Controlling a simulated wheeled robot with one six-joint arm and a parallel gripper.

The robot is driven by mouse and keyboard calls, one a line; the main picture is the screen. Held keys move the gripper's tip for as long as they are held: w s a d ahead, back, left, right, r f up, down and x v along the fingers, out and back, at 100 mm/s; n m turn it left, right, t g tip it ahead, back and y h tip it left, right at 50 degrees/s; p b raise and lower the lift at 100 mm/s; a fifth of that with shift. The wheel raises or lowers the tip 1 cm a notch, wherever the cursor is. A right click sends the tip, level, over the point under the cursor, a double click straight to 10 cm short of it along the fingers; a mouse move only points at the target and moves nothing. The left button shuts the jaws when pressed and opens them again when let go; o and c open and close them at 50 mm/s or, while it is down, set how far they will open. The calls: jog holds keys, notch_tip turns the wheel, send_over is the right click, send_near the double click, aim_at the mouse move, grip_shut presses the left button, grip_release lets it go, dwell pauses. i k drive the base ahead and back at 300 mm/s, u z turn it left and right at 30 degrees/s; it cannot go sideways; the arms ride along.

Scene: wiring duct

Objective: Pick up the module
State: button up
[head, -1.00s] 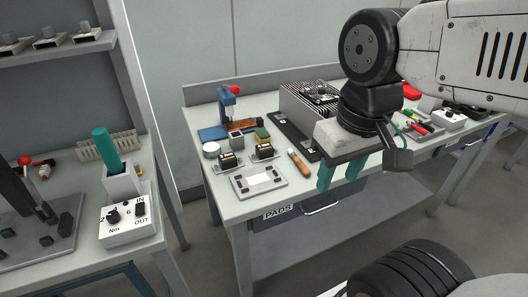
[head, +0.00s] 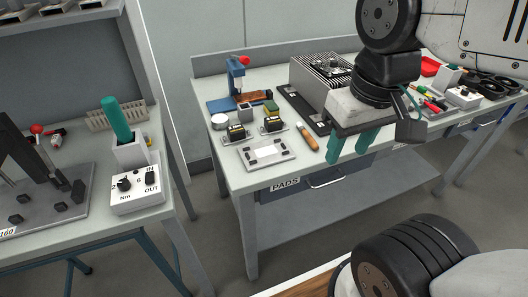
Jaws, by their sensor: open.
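I cannot tell for sure which thing is the module.
A wooden-handled tool (head: 307,136) lies between the parts and my gripper. A blue press (head: 236,85) and a ribbed metal box (head: 320,80) stand behind. The left table holds a white dial box (head: 137,190) and a green-handled tool (head: 116,118). Floor shows between the tables.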

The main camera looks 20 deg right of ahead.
aim_at(272, 124)
jog(key=k, duration=0.6)
jog(key=u, duration=0.7)
jog(key=i, duration=1.3)
jog(key=z, duration=0.25)
